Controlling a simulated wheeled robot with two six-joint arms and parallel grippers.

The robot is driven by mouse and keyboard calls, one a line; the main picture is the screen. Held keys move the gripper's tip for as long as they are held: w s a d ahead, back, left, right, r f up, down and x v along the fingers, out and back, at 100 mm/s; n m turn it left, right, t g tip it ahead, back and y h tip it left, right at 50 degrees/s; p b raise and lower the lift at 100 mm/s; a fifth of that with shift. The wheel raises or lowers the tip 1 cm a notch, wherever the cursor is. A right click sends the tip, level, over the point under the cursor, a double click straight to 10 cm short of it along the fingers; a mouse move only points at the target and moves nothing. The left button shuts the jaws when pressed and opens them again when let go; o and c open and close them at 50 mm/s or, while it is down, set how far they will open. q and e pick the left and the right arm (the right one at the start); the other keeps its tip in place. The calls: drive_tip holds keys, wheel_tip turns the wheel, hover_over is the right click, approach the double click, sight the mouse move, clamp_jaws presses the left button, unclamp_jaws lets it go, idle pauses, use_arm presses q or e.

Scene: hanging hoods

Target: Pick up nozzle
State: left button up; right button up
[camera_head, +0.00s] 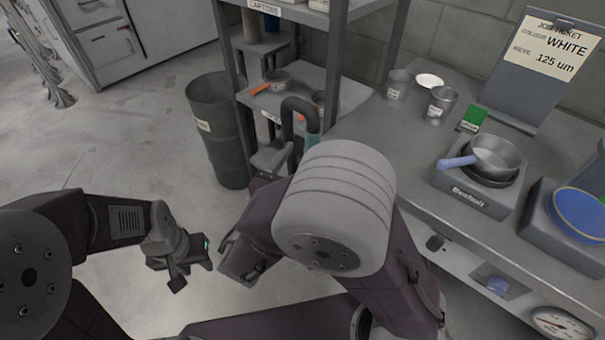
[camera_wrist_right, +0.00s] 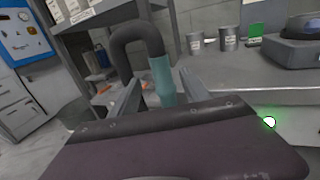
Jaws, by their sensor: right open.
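The nozzle (camera_wrist_right: 163,80) shows as a teal cylinder at the lower end of a dark, curved hose (camera_wrist_right: 136,36) in the right wrist view. It also shows in the head view (camera_head: 313,123), partly hidden behind my right arm. My right gripper (camera_wrist_right: 158,95) is open, with one finger on each side of the nozzle in the picture. Nothing shows it gripping; whether the fingers touch it cannot be told. In the head view the right gripper is mostly hidden by my arm. My left gripper (camera_head: 181,264) hangs over the floor at lower left, apart from everything; its jaw opening is unclear.
A grey shelf rack (camera_head: 338,62) with orange-handled pans stands behind the nozzle. A dark bin (camera_head: 216,135) stands left of it. The grey workbench (camera_head: 385,140) at right carries metal cups, a scale (camera_head: 470,196) with a pan, and a job ticket stand (camera_head: 537,75).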

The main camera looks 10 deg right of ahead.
sight(310, 144)
drive_tip(key=b+x, duration=0.1)
drive_tip(key=x, duration=0.2)
drive_tip(key=shift+d, duration=0.2)
drive_tip(key=shift+w+d, duration=0.25)
drive_tip(key=shift+w, duration=0.2)
drive_tip(key=b+x, duration=0.1)
drive_tip(key=x, duration=0.4)
drive_tip(key=shift+d, duration=0.1)
drive_tip(key=shift+c, duration=0.6)
clamp_jaws()
